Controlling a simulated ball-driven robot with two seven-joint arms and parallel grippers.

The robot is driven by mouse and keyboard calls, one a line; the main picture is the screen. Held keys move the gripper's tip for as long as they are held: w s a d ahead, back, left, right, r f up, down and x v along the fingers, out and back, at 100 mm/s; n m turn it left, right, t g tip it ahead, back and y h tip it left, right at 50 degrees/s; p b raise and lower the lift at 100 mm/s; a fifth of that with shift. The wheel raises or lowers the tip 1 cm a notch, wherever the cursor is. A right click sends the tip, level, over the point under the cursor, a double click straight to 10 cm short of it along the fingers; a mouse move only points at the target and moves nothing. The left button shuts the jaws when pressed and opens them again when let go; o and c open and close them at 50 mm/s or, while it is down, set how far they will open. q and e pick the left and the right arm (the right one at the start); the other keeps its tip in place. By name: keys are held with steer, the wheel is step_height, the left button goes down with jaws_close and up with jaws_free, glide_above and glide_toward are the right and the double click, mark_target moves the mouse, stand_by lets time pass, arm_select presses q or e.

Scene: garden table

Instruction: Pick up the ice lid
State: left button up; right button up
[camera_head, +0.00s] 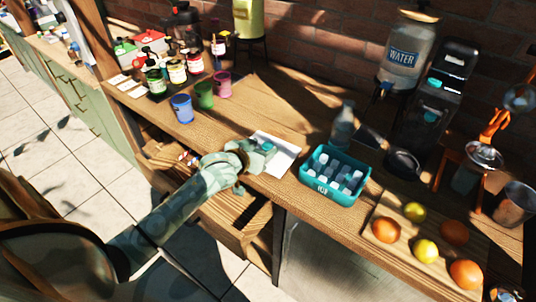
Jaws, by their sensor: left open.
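The ice lid (283,158) is a flat whitish panel with a small teal handle. It lies on the wooden table near its front edge, left of the teal ice bin (332,197). The bin is uncovered and holds several ice cubes. My left gripper (258,157) is open at the lid's left side, close to the handle, and hides part of the lid. I cannot tell whether the fingers touch the handle. My right gripper is not in view.
Blue, green and pink cups (182,109) stand left on the table (300,105). A clear bottle (343,125) and a dark pan (403,163) are behind the bin. A board (387,208) with several fruits lies at right. Bare wood lies behind the lid.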

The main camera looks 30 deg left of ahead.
mark_target(267, 145)
arm_select(q)
steer(key=b+x, duration=0.1)
steer(key=x, duration=0.3)
steer(key=shift+f, duration=0.2)
steer(key=shift+s+r, duration=0.1)
steer(key=shift+s, duration=0.1)
steer(key=shift+c, duration=0.8)
steer(key=c, duration=0.8)
steer(key=shift+c, duration=0.2)
